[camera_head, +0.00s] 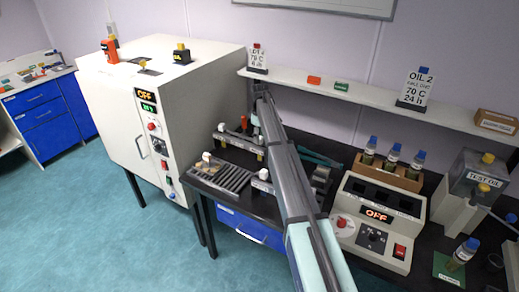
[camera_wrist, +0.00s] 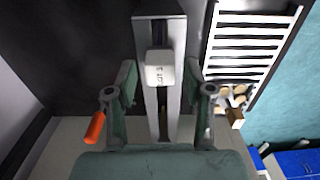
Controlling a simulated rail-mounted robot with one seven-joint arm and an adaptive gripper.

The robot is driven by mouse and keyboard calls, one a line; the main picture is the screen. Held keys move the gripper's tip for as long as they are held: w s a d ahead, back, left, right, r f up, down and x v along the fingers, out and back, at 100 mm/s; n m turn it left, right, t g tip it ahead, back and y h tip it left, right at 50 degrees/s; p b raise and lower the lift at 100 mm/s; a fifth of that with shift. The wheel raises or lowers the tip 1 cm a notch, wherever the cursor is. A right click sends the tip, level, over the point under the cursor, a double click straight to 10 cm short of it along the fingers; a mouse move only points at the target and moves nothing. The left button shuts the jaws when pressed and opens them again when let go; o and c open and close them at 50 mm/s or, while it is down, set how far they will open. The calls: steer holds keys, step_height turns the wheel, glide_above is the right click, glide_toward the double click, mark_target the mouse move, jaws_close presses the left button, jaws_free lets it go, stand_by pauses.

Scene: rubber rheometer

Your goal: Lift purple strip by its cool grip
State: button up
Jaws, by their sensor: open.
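Neither finger visibly touches the block. The block sits on a long pale grey rail (camera_wrist: 144,35). A dark narrow band runs along the rail below the block. No surface is clearly purple, so I cannot tell the purple strip for certain. In the head view my arm hides most of the gripper, which is over the bench near a white-knobbed bar (camera_head: 222,127).
A slotted rack (camera_wrist: 250,45) lies to the right of the rail; it also shows in the head view (camera_head: 218,177). A white oven (camera_head: 150,100) stands left. A control unit reading OFF (camera_head: 375,225) and oil bottles (camera_head: 393,155) stand right. A shelf (camera_head: 340,92) runs behind.

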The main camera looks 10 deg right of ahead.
jaws_close()
steer(key=shift+r, duration=0.1)
step_height(320, 180, up, 12)
steer(key=p, duration=0.4)
steer(key=shift+f, duration=0.2)
stand_by(0.6)
